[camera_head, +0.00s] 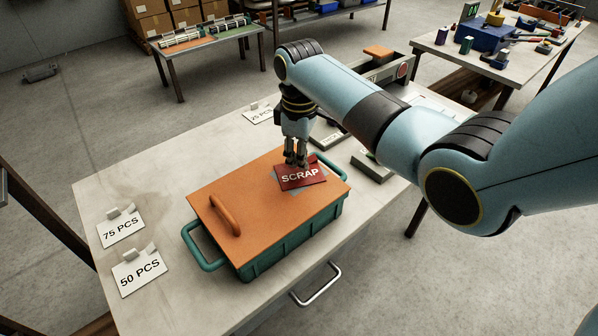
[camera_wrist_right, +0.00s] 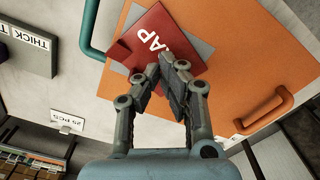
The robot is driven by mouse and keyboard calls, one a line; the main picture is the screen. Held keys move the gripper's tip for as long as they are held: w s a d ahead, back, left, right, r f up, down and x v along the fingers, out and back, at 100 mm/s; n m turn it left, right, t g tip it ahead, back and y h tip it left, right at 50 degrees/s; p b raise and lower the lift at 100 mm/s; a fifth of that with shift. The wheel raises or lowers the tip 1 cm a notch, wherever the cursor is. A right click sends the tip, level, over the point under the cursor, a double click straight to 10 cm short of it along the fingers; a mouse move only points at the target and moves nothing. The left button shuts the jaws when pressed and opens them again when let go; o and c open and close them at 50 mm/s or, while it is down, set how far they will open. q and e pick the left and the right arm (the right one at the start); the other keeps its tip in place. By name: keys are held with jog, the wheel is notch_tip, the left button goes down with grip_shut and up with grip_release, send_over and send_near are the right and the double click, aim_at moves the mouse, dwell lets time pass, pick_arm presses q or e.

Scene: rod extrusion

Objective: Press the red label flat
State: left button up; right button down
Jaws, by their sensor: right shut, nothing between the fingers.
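The red label (camera_head: 301,175) reading "SCRAP" lies on the orange lid (camera_head: 262,186) of a green bin (camera_head: 290,236), over a grey patch (camera_head: 287,187) that shows past its edges. It also shows in the right wrist view (camera_wrist_right: 158,30), with a corner standing out past the patch. My right gripper (camera_head: 297,163) is shut and empty, pointing down at the label's far edge. In the right wrist view its fingertips (camera_wrist_right: 173,68) are at the label's edge and hide part of it; I cannot tell if they touch. My left gripper is not in view.
The lid has an orange handle (camera_head: 225,215), and the bin has a green side handle (camera_head: 203,247). Cards "75 PCS" (camera_head: 121,229) and "50 PCS" (camera_head: 139,273) lie on the table at left. Dark blocks (camera_head: 372,166) stand behind the bin. The table's left part is mostly clear.

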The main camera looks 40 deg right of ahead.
aim_at(300, 173)
jog(key=shift+f+b, duration=0.6)
jog(key=shift+f, duration=0.5)
dwell(0.3)
jog(key=shift+s+f, duration=0.15)
dwell(0.8)
notch_tip(300, 173, up, 6)
jog(key=p, duration=0.6)
jog(key=shift+f, duration=0.15)
notch_tip(300, 173, up, 2)
jog(key=shift+r+p, duration=0.25)
jog(key=shift+p, duration=0.75)
